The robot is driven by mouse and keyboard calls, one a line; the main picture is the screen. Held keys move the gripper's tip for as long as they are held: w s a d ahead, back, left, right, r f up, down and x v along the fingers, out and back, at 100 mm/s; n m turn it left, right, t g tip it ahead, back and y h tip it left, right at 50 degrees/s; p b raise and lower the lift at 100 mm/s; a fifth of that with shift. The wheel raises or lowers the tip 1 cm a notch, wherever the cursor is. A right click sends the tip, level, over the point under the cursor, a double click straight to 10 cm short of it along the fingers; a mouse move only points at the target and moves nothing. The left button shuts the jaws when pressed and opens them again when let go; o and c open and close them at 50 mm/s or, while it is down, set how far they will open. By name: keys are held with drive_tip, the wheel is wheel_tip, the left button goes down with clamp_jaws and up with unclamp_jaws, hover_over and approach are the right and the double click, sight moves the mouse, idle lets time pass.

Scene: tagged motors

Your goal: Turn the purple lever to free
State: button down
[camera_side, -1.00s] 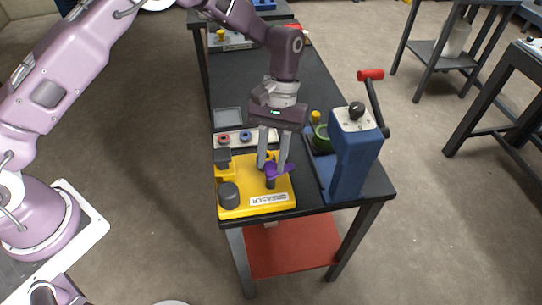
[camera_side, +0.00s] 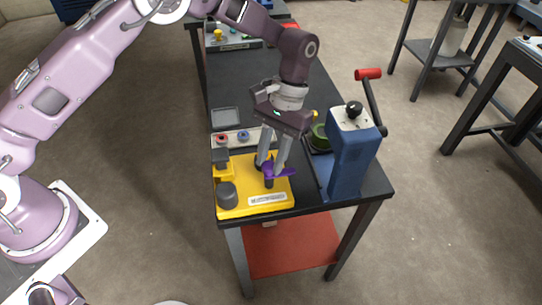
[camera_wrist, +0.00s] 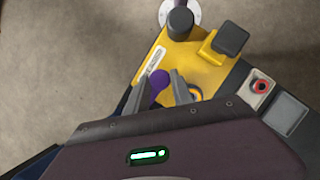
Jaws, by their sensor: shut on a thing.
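The purple lever (camera_side: 284,173) sits on a dark post on the yellow plate (camera_side: 238,208) at the table's near end. It points toward the plate's right edge in the side view. My gripper (camera_side: 267,166) reaches down to it from above, its fingers slanting down to the left. In the wrist view, the lever's purple end (camera_wrist: 158,79) shows between the two fingers (camera_wrist: 159,92), which are shut on it. The fingers hide part of the lever and its pivot. The white label (camera_side: 267,199) on the plate is too small to read surely.
A dark grey knob (camera_side: 227,194) and a dark block (camera_side: 220,157) stand on the plate's left side. A blue housing (camera_side: 350,160) with a red-handled crank (camera_side: 368,74) stands close on the right.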

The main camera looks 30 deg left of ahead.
drive_tip(key=c, duration=1.1)
unclamp_jaws()
drive_tip(key=v, duration=0.7)
